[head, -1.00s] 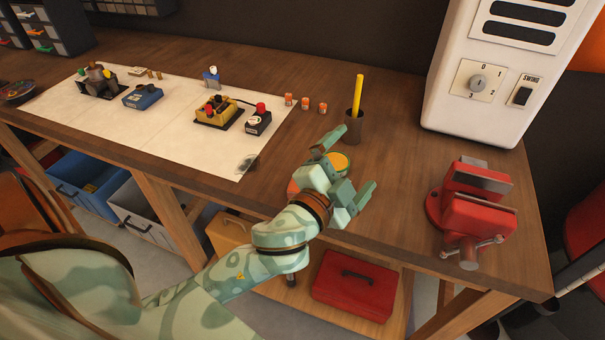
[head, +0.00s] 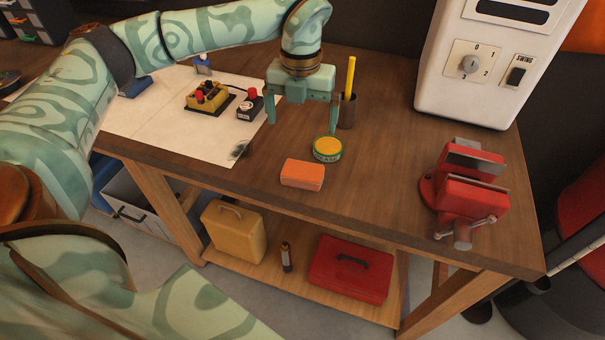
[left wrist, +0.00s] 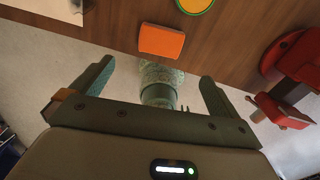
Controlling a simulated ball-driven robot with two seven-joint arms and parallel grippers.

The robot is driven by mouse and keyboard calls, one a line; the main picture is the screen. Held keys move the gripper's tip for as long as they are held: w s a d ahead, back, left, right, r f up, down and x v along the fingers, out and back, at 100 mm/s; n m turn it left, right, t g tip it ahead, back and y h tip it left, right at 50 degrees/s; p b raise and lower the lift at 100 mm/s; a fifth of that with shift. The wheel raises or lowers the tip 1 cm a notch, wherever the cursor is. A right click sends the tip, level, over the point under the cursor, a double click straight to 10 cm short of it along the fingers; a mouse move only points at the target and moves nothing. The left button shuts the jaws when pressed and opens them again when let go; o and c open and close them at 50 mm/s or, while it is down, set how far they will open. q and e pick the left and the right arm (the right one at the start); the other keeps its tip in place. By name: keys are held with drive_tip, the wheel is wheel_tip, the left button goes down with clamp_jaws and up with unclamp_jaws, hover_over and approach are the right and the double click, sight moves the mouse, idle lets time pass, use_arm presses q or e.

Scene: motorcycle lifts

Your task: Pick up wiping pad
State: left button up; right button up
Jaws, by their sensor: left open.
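The wiping pad (head: 303,173) is an orange block with a pale underside. It lies flat on the wooden workbench near its front edge, just in front of a round yellow-topped tin (head: 327,149). In the left wrist view the pad (left wrist: 162,41) shows beyond the fingertips, near the top middle. My left gripper (head: 302,128) is open and empty. It hangs fingers down above the bench, behind the pad in the head view and apart from it. In the left wrist view its two fingers (left wrist: 156,75) are spread wide. My right gripper is in neither view.
A dark cup (head: 347,113) with a yellow pencil stands just right of the left gripper. A red vise (head: 470,190) sits at the right bench end. A white sheet (head: 190,140) with pedal-like devices lies left. The bench between pad and vise is clear.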

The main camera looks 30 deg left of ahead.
use_arm(q)
drive_tip(key=b, duration=0.2)
approach(303, 170)
drive_tip(key=f, duration=0.5)
drive_tip(key=shift+a+f, duration=0.1)
drive_tip(key=shift+a, duration=0.1)
wheel_tip(303, 170, down, 5)
drive_tip(key=shift+d+f+b, duration=0.1)
drive_tip(key=shift+d+b, duration=0.05)
drive_tip(key=shift+b, duration=0.35)
drive_tip(key=c, duration=0.7)
